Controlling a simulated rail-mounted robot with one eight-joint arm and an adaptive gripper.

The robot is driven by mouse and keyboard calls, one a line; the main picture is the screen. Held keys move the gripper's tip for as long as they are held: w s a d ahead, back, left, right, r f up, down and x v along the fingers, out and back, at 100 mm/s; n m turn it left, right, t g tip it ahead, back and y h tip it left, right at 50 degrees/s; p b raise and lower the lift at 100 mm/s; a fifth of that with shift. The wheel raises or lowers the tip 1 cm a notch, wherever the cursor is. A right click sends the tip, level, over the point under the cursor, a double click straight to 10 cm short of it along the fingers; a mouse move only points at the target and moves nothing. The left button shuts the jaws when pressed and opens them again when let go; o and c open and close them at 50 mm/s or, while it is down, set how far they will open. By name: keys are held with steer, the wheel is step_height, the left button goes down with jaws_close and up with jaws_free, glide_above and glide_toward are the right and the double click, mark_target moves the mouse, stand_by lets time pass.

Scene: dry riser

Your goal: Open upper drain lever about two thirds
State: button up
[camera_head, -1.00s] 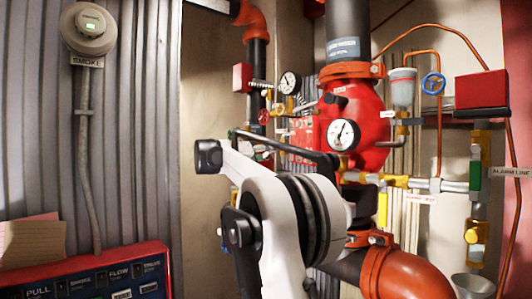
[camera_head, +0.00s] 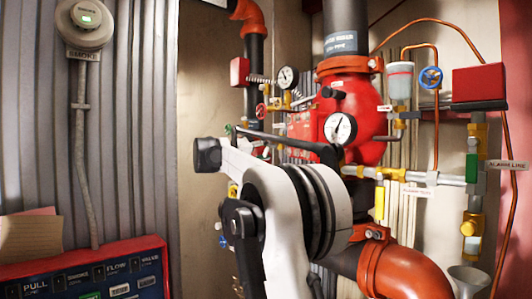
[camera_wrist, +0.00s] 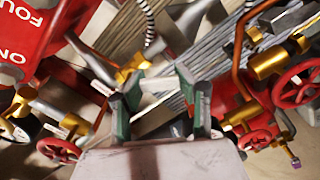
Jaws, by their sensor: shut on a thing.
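In the wrist view my gripper (camera_wrist: 153,84) has two green-padded fingers with a pale, thin lever (camera_wrist: 156,86) between them. It is shut on this lever, which runs out from a brass valve body (camera_wrist: 132,68) just above the left finger. No label on it can be read, and its exact angle is hard to judge. In the head view my arm covers most of the lever's area. Only a small green part of my gripper (camera_head: 230,131) shows, at the left of the pipework.
Close around are a red riser body (camera_head: 348,105), a pressure gauge (camera_head: 340,128) and a second gauge (camera_head: 288,77). Red handwheels (camera_wrist: 296,85) and brass fittings crowd the right of the wrist view. A control panel (camera_head: 85,279) stands at lower left. Corrugated wall fills the left.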

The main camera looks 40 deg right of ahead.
steer(key=o, duration=1.3)
steer(key=shift+c, duration=0.2)
steer(key=shift+a, duration=0.15)
steer(key=a, duration=1.1)
steer(key=shift+w+a, duration=0.15)
steer(key=shift+a, duration=0.25)
steer(key=s+a+f+n+t+y+b, duration=0.2)
steer(key=s+a+f+y, duration=0.4)
steer(key=s+a+f, duration=0.5)
steer(key=s+a+f+n+t+y+b, duration=0.2)
steer(key=s+a+f+y+b, duration=0.3)
steer(key=s+a+f, duration=0.6)
steer(key=s+a+f+n+t+y+b, duration=0.2)
steer(key=s+a+f+y, duration=0.5)
steer(key=f, duration=2.2)
steer(key=s+a+t+b, duration=0.1)
steer(key=s+a+b, duration=0.1)
steer(key=s+a, duration=0.2)
steer(key=shift+s+a+f+n+t, duration=0.3)
steer(key=shift+s+a+n, duration=0.1)
steer(key=shift+s, duration=0.95)
